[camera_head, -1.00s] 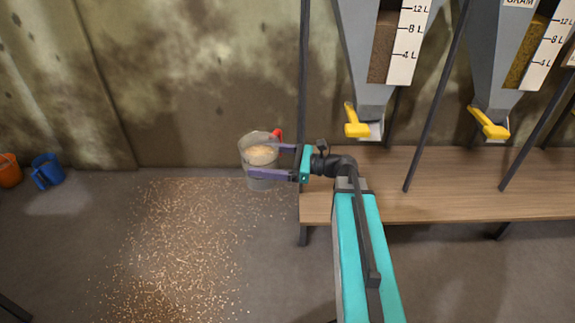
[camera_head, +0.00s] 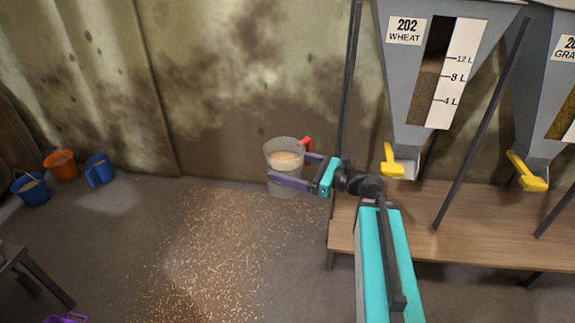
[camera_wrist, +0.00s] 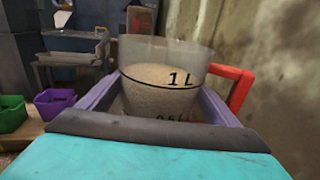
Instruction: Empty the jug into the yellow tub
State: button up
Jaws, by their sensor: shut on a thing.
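The clear jug (camera_head: 284,160) with a red handle is held upright in front of the wall in the head view. It also shows in the wrist view (camera_wrist: 160,80), with pale grain filled to about its 1 L line. My gripper (camera_head: 296,170) is shut on the jug, one purple finger on each side of it. In the wrist view a purple tub (camera_wrist: 54,103) and a green tub (camera_wrist: 12,114) stand at the left. I see no yellow tub in either view.
Hopper 202 WHEAT (camera_head: 405,80) with a yellow lever (camera_head: 391,160) hangs above the wooden bench (camera_head: 470,215) at right. Spilled grain (camera_head: 220,250) covers the floor. Blue and orange buckets (camera_head: 60,165) stand by the wall at left. A dark table (camera_head: 35,278) is at lower left.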

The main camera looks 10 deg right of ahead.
notch_tip(320, 180, up, 32)
jog(key=p, duration=3.7)
jog(key=shift+s+f, duration=0.1)
jog(key=shift+s, duration=0.05)
